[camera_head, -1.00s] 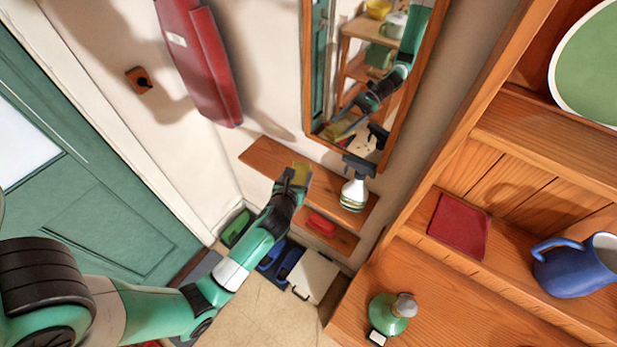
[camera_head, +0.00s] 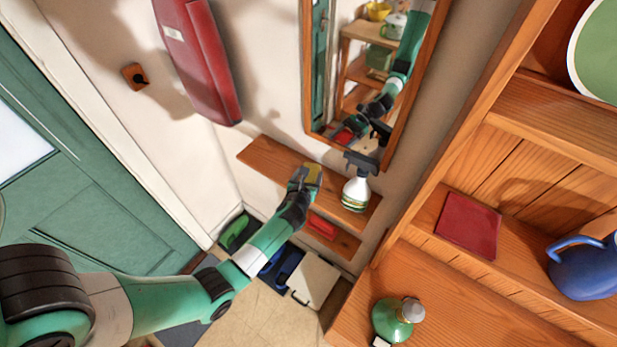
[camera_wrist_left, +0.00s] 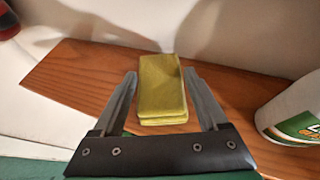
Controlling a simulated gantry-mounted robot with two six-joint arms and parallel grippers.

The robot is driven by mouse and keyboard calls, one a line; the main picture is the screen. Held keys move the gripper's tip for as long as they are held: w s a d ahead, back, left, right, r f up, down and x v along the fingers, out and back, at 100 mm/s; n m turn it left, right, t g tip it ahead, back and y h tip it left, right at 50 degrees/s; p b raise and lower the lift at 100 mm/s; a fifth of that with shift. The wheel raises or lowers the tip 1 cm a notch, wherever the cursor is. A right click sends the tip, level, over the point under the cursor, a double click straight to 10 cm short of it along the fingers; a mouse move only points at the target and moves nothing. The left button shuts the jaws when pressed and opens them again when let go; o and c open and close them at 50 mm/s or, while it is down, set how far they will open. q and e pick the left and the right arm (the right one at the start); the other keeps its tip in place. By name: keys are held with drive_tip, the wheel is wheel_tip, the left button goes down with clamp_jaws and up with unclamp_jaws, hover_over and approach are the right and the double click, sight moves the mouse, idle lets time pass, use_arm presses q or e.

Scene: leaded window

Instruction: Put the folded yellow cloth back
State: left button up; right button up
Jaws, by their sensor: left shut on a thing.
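The folded yellow cloth (camera_head: 314,172) is at the small wooden wall shelf (camera_head: 268,158), left of the spray bottle (camera_head: 355,192). My left gripper (camera_head: 309,178) is shut on the cloth. In the left wrist view the cloth (camera_wrist_left: 162,88) sits between the two fingers of the gripper (camera_wrist_left: 162,95), with the shelf (camera_wrist_left: 75,75) behind and below it. I cannot tell whether the cloth touches the shelf. My right gripper is not in view.
The white bottle (camera_wrist_left: 295,112) stands close on the right in the wrist view. A framed mirror (camera_head: 398,125) hangs above the shelf and reflects my arm. A red wall box (camera_head: 200,65) is at upper left. The shelf's left end is bare.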

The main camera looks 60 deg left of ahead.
use_arm(q)
drive_tip(key=o, duration=1.2)
drive_tip(key=shift+o, duration=0.2)
drive_tip(key=shift+s+d+r, duration=0.2)
drive_tip(key=shift+d+r, duration=0.05)
drive_tip(key=p+v, duration=0.3)
drive_tip(key=v, duration=0.8)
drive_tip(key=shift+s+d, duration=0.1)
